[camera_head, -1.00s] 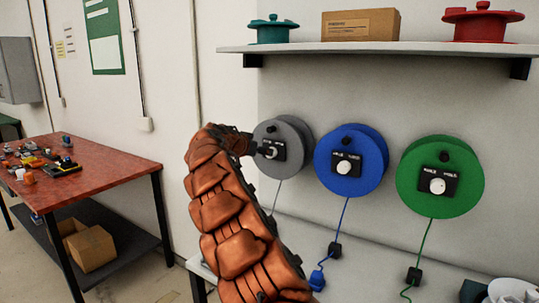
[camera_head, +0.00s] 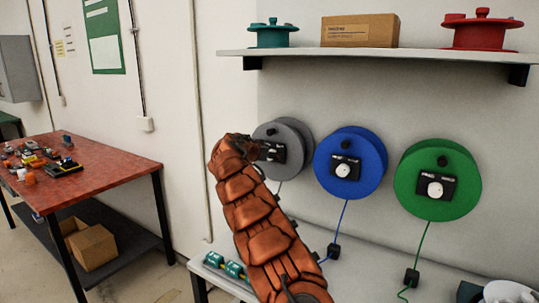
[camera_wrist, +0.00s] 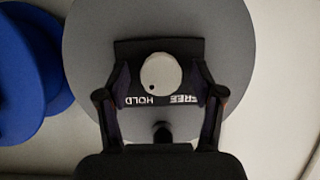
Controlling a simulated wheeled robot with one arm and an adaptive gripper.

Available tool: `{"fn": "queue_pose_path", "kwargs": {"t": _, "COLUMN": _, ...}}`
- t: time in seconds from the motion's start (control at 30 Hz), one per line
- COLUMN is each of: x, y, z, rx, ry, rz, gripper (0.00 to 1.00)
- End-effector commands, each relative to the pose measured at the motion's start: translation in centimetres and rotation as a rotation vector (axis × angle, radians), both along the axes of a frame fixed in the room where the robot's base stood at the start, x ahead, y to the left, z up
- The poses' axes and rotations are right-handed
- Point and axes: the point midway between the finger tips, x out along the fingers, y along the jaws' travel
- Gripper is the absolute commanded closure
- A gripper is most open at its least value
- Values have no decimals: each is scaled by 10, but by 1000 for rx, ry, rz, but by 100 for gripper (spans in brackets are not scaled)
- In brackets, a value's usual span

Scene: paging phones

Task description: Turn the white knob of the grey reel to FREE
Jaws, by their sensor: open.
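The grey reel (camera_head: 296,130) hangs on the wall, leftmost of the hanging reels. In the wrist view its face (camera_wrist: 90,40) fills the middle. Its white knob (camera_wrist: 160,73) sits on a black plate (camera_wrist: 160,46) with the words HOLD (camera_wrist: 140,101) and FREE (camera_wrist: 184,99). The knob's dark dot is at its lower left, on the HOLD side. My gripper (camera_wrist: 160,78) is open, with one finger on each side of the knob and a visible gap to each. In the head view my gripper (camera_head: 258,148) is at the reel's face and the knob is mostly hidden.
A blue reel (camera_head: 369,143) and a green reel (camera_head: 414,160) hang to the right. A shelf (camera_head: 400,54) above holds a teal reel (camera_head: 270,36), a carton (camera_head: 360,30) and a red reel (camera_head: 482,34). A red-topped table (camera_head: 110,165) stands at left.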

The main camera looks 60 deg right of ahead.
Motion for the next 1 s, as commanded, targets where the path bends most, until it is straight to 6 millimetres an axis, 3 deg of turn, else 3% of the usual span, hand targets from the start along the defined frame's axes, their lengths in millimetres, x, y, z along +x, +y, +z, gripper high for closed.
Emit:
{"fn": "queue_pose_path", "kwargs": {"t": 0.43, "x": 0, "y": -4, "z": -2, "rx": 0, "ry": -1, "rz": 1, "gripper": 33}}
{"fn": "queue_pose_path", "kwargs": {"t": 1.0, "x": 0, "y": -3, "z": -2, "rx": 0, "ry": -1, "rz": 1, "gripper": 92}}
